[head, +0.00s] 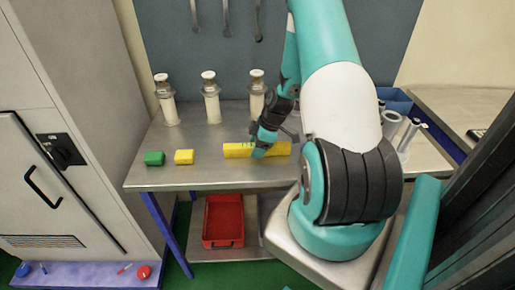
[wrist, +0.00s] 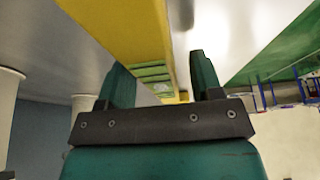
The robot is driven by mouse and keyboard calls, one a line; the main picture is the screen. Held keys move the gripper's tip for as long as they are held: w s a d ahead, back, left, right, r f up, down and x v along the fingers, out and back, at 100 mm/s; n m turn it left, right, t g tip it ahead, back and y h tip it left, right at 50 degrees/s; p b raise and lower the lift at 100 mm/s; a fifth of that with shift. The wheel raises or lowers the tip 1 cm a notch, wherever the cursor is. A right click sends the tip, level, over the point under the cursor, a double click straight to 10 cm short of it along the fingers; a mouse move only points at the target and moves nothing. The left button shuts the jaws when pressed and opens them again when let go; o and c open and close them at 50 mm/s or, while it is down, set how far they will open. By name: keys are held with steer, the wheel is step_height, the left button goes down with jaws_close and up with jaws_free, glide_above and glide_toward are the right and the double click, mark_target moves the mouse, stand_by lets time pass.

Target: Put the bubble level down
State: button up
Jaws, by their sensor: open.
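The yellow bubble level (head: 236,150) lies flat on the steel table, near its front edge, in the head view. It also shows in the wrist view as a long yellow bar (wrist: 118,28) with a green vial window. My gripper (head: 259,153) is down at the level, over its middle. In the wrist view my gripper's two dark green fingers (wrist: 160,82) stand apart, one on each side of the level. I cannot tell whether either finger touches it. The arm hides part of the level in the head view.
A green block (head: 154,158) and a yellow block (head: 184,157) sit left on the table (head: 215,178). A red bin (head: 223,222) is on the lower shelf. A blue bin (head: 395,100) and grey cylinders are at right.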

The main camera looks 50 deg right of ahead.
jaws_close()
steer(key=shift+r, duration=0.1)
